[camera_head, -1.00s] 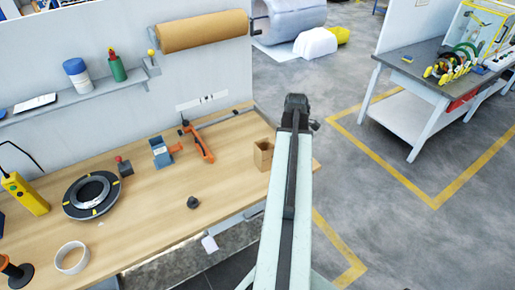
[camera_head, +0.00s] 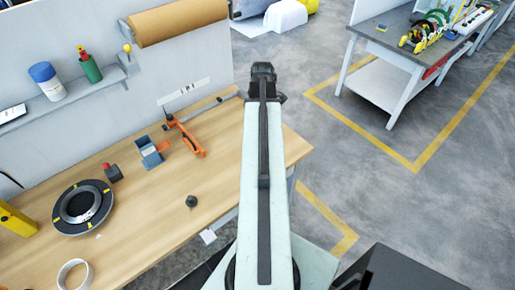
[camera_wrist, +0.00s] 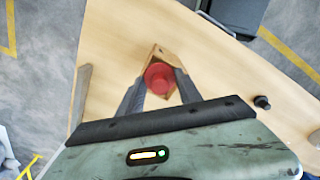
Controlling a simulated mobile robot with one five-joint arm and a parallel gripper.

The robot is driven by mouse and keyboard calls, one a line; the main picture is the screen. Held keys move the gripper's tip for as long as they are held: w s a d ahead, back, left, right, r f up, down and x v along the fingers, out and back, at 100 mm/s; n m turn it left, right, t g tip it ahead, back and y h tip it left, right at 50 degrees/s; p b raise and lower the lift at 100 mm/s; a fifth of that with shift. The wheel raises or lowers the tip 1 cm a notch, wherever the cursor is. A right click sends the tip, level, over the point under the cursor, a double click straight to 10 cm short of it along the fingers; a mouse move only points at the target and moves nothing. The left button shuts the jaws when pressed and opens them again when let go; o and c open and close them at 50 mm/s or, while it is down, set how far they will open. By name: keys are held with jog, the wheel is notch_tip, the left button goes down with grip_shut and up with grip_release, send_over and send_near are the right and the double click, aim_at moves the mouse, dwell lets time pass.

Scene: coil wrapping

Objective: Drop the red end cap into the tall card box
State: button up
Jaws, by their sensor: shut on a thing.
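The red end cap (camera_wrist: 159,79) is between the two dark fingers of my gripper (camera_wrist: 160,88) in the wrist view, and my gripper is shut on it. The tall card box (camera_wrist: 158,53) shows behind the cap, its far corner and part of its sides sticking out around it. The cap hides much of the box, and I cannot tell how high above it the cap is. In the head view my arm hides the box and the cap, and my gripper's fingers do not show.
The workbench (camera_head: 140,215) holds an orange tool (camera_head: 186,137), a blue-grey device (camera_head: 149,153), a dark ring (camera_head: 83,207), a white tape roll (camera_head: 75,275) and a black knob (camera_head: 192,201). Open floor lies to the right of the bench.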

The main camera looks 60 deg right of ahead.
notch_tip(320, 180, down, 2)
jog(key=shift+f+b, duration=0.25)
jog(key=shift+b, duration=0.45)
jog(key=shift+r, duration=0.1)
jog(key=o, duration=1.4)
notch_tip(320, 180, up, 8)
jog(key=p, duration=0.8)
